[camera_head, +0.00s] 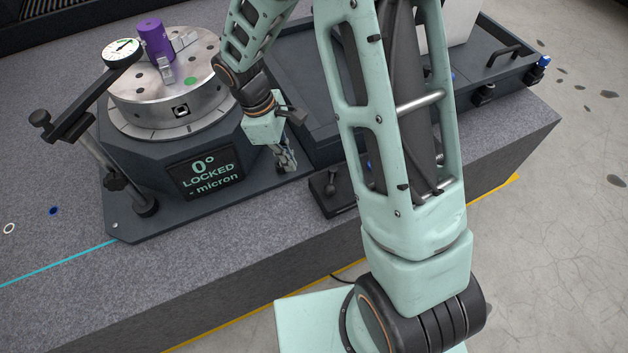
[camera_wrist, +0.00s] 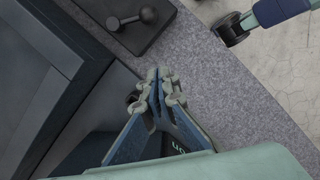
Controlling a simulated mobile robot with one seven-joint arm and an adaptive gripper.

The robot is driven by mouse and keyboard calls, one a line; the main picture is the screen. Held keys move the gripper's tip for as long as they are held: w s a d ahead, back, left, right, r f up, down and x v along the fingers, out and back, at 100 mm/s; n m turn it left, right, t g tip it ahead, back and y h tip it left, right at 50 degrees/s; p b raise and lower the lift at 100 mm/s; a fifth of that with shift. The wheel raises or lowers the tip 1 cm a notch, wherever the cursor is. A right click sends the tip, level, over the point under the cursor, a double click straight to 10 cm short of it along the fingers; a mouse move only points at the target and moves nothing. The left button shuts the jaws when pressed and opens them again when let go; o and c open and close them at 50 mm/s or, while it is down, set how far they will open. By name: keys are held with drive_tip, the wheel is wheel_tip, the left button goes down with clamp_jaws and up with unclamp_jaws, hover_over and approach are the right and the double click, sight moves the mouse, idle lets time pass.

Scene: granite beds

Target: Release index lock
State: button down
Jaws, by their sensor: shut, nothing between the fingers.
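The round metal indexing table (camera_head: 150,97) sits on a dark housing whose display (camera_head: 205,172) reads "0° LOCKED - micron". A purple cylinder (camera_head: 154,40) stands on it between metal jaws. My gripper (camera_head: 287,163) is beside the housing's right side, pointing down, shut and empty. In the wrist view my gripper (camera_wrist: 160,85) has its fingertips together, and a dark round knob (camera_wrist: 133,97) shows just left of them, partly hidden. A small black plate with a ball-ended lever (camera_head: 331,186) lies right of the gripper; the lever also shows in the wrist view (camera_wrist: 147,15). Which one is the index lock, I cannot tell.
A dial gauge (camera_head: 122,52) on a jointed stand (camera_head: 90,115) reaches over the table from the left. A dark tray-like unit (camera_head: 295,100) stands behind my arm. A blue ring (camera_head: 53,211) and a white ring (camera_head: 9,228) lie on the granite (camera_head: 60,240), mostly clear at front left.

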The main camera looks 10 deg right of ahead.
sight(331, 181)
drive_tip(key=x, duration=1)
drive_tip(key=d, duration=0.2)
drive_tip(key=s+d+r, duration=0.1)
drive_tip(key=shift+p, duration=0.3)
drive_tip(key=shift+d, duration=0.35)
